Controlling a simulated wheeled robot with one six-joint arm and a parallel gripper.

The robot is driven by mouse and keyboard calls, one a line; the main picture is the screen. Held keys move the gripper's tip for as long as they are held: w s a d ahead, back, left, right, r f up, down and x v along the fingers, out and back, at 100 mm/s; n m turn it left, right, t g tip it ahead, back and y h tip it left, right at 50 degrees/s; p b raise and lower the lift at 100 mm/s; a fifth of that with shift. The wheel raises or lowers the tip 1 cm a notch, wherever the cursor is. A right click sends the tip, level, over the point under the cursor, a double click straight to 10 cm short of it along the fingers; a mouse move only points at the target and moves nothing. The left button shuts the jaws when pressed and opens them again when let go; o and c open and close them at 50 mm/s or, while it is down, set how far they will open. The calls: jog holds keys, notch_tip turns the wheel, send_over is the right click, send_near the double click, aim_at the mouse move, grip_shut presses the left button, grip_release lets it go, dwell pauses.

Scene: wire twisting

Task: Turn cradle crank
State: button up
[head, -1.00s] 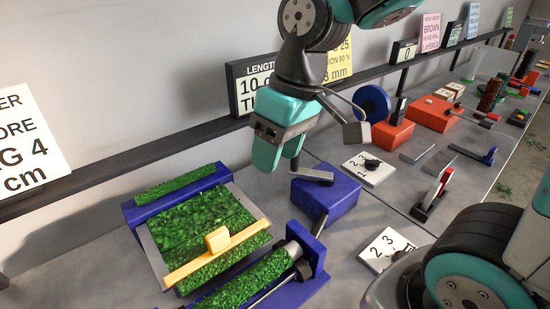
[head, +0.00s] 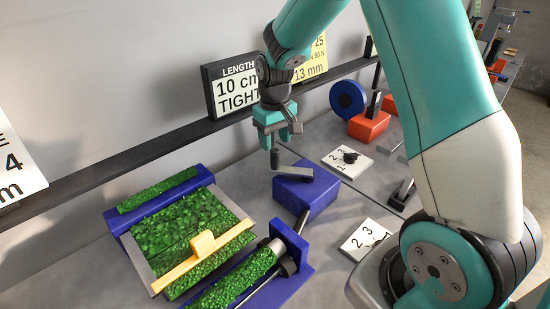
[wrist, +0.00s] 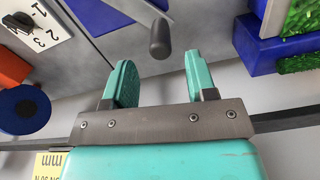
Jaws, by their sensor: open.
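A grey crank arm (head: 294,173) lies across the top of a blue block (head: 312,192), and a short upright grey handle (head: 274,158) stands at its left end. My gripper (head: 277,139) points down, open, just above this handle in the head view. In the wrist view, the handle (wrist: 160,38) lies in line with the gap between the fingers of my gripper (wrist: 158,75), beyond the fingertips, with nothing held. The blue cradle (head: 305,249) with a green roll (head: 238,280) and a second grey lever (head: 301,219) stands in front of the block.
A green-covered tray (head: 185,224) with a yellow bar (head: 203,257) is at left. White numbered plates (head: 347,161) lie right of the block. An orange block with a blue disc (head: 347,98) stands behind. A dark rail (head: 150,145) with signs runs along the wall.

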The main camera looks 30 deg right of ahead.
aim_at(275, 160)
notch_tip(275, 160, down, 7)
jog(key=shift+f+p, duration=0.1)
jog(key=shift+p, duration=0.2)
grip_shut()
